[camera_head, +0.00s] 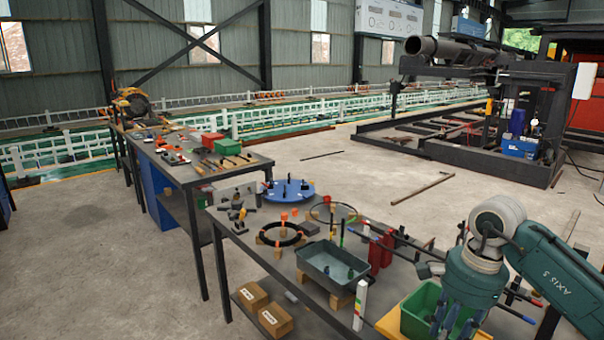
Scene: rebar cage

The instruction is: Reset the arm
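My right arm (545,265), teal with a pale grey joint, comes in from the right edge. It bends down over the right end of the near workbench. My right gripper (456,322) points down beside and partly in front of a green bin (416,312). Its blue-grey fingers are small and cut close to the bottom edge, so I cannot tell whether they are open or shut. I see nothing clearly held in it. My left arm and gripper are not in view.
The near workbench (225,232) holds a grey tray (318,272), a black ring (281,234), a blue disc (288,190) and red blocks (381,250). Thin rods lie close to my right arm. A second workbench (190,178) stands behind left. Open concrete floor lies beyond.

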